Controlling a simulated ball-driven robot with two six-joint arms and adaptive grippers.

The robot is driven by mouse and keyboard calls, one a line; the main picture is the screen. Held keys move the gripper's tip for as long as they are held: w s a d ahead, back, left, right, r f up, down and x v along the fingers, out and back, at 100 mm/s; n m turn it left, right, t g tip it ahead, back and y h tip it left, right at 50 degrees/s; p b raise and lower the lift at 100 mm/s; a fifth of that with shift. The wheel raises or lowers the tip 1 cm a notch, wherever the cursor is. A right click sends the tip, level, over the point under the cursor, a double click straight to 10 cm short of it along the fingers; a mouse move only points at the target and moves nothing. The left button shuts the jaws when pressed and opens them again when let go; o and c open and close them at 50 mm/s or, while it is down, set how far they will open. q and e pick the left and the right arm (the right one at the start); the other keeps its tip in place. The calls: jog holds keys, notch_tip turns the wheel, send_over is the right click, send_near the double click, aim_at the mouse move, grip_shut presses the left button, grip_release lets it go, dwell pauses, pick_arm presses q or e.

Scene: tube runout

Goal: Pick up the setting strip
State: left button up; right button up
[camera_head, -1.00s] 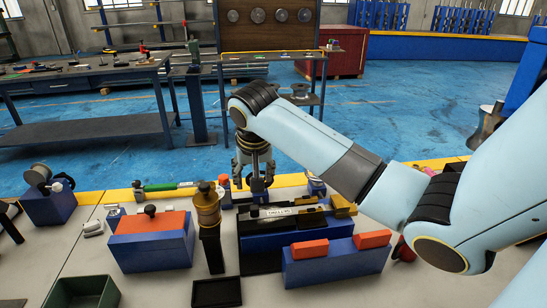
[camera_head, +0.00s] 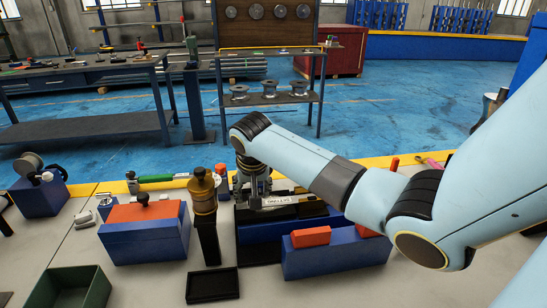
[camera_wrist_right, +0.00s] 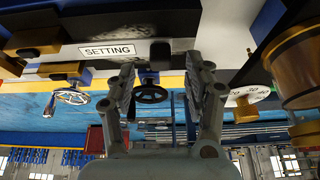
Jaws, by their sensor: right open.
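The setting strip, with a white label reading SETTING (camera_head: 279,201), lies on a long blue block in the head view. The label shows upright in the inverted wrist view (camera_wrist_right: 108,50), left of a small black knob (camera_wrist_right: 160,51). My right gripper (camera_head: 253,200) points down over the left part of the strip and hides it there. In the wrist view my right gripper (camera_wrist_right: 161,72) is open, its two fingers apart, with the knob between and just beyond the fingertips. I cannot tell whether the fingers touch anything. My left gripper is not in view.
A brass-topped dark post (camera_head: 203,195) stands close left of my gripper. A blue block with an orange top (camera_head: 146,212) is farther left. A blue block with orange pieces (camera_head: 325,258) stands in front. A black tray (camera_head: 213,285) and green bin (camera_head: 72,290) lie nearer.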

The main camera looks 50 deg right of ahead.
jog(key=x, duration=0.3)
jog(key=shift+w+f, duration=0.15)
grip_shut()
